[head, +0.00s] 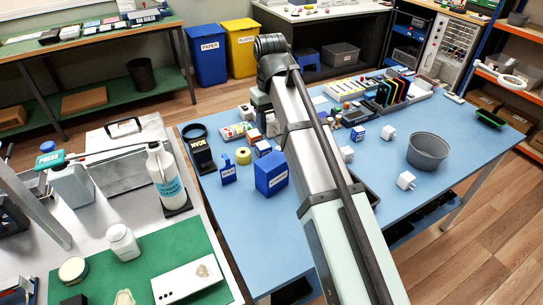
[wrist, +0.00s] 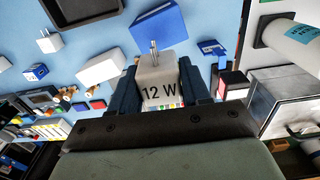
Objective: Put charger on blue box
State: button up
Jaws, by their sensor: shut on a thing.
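My gripper (wrist: 160,82) is shut on a white charger (wrist: 162,88) marked "12 W". Its metal prongs point away from the gripper, toward the blue box in the picture. The blue box (wrist: 158,26) lies on the table beyond the prongs, apart from the charger as far as I can tell. In the head view the blue box (head: 271,173) stands on the blue table, left of my arm. My gripper and the held charger are mostly hidden behind my arm there.
Other white chargers (head: 405,180) lie on the blue table (head: 350,215) near a round grey bin (head: 428,151). A white bottle (head: 162,175) stands on the left bench.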

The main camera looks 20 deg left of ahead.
aim_at(271, 159)
jog(key=shift+f, duration=5.05)
jog(key=shift+f, duration=0.1)
jog(key=o, duration=1.1)
notch_tip(271, 159, up, 12)
jog(key=shift+r, duration=0.15)
